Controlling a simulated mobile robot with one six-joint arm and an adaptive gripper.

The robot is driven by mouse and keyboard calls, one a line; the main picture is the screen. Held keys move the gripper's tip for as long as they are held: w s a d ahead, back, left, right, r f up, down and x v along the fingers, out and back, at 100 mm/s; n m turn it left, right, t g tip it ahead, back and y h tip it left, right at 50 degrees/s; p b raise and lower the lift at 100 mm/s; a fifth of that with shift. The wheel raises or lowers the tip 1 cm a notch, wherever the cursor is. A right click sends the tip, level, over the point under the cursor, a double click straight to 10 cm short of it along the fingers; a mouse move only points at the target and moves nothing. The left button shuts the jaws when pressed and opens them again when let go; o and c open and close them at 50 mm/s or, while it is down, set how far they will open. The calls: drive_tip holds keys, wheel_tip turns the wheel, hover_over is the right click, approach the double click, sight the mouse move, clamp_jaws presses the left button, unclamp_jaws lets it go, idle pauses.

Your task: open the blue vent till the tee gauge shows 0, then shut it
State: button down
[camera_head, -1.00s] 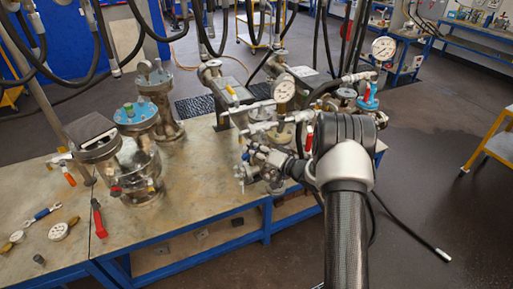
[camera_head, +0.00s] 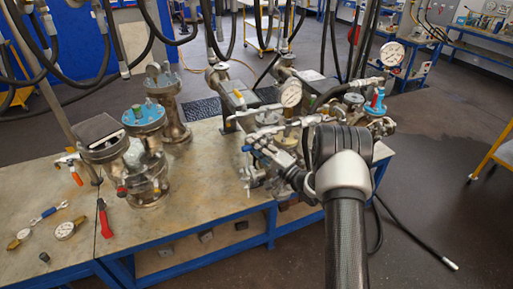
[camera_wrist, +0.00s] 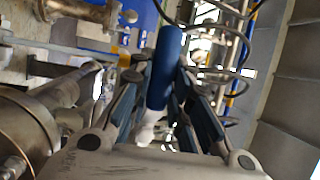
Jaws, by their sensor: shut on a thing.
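The blue vent handle (camera_wrist: 165,68) stands between my gripper's dark blue finger pads in the wrist view, with a pale stem below it. My gripper (camera_wrist: 163,85) is shut on this handle. In the head view my gripper (camera_head: 259,157) reaches left from my arm to the valves at the bench's right part. A small patch of blue (camera_head: 247,149) shows at its tips; the vent body is mostly hidden. A white-faced gauge (camera_head: 291,94) stands just behind the gripper. Another gauge (camera_head: 391,53) is farther right. Their needles are too small to read, and I cannot tell which is the tee gauge.
Flanged vessels with a blue flange (camera_head: 143,114) stand left on the bench (camera_head: 185,205). A red-handled tool (camera_head: 103,217), a loose gauge (camera_head: 65,230) and a wrench (camera_head: 48,213) lie at the left. Hoses hang above. The bench's front middle is clear.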

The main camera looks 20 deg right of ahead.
drive_tip(key=shift+r, duration=0.1)
idle(0.3)
drive_tip(key=c, duration=1.5)
unclamp_jaws()
drive_tip(key=shift+o, duration=0.2)
drive_tip(key=v, duration=1.2)
